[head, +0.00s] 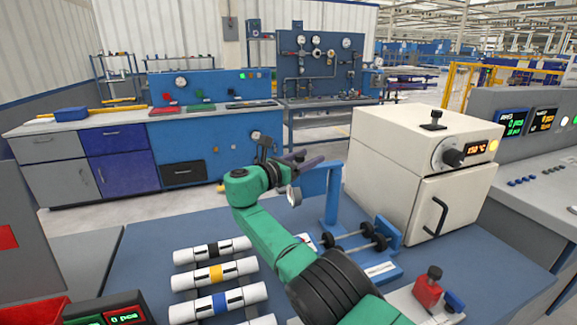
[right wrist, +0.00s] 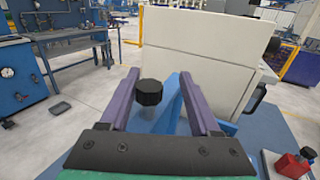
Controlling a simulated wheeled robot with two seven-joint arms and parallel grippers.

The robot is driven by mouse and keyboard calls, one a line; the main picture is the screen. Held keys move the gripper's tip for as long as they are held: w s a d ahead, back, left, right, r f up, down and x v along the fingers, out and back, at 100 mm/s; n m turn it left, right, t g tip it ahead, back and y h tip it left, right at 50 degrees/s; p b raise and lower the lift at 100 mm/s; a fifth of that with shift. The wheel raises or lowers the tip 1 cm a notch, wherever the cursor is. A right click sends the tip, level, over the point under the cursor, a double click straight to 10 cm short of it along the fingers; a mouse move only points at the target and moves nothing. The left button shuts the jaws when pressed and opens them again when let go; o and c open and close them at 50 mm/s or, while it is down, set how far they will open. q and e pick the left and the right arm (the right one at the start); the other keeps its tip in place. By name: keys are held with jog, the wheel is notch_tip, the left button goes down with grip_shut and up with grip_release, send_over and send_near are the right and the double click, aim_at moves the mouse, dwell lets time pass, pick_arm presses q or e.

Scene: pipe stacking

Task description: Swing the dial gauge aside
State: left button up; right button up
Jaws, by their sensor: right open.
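The dial gauge (head: 294,196) is a small pale round face hanging beside a blue upright stand (head: 330,195) on the blue table. My right wrist partly covers it in the head view. My right gripper (head: 307,161) is at the top of this stand, its purple fingers pointing right, toward the white oven. In the right wrist view, my right gripper (right wrist: 159,76) is open, and a black knob (right wrist: 148,92) shows between its spread fingers, nearer the left one. The blue stand (right wrist: 170,112) shows beneath. I cannot tell whether a finger touches the knob. My left gripper is out of view.
A white oven (head: 405,170) stands close to the right of the stand. Black rollers (head: 355,238) sit at the stand's foot. Several white banded pipes (head: 213,273) lie at the left.

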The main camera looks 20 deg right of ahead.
jog(key=b+v, duration=0.1)
jog(key=v, duration=1.2)
jog(key=shift+s+a, duration=0.2)
jog(key=shift+a, duration=0.1)
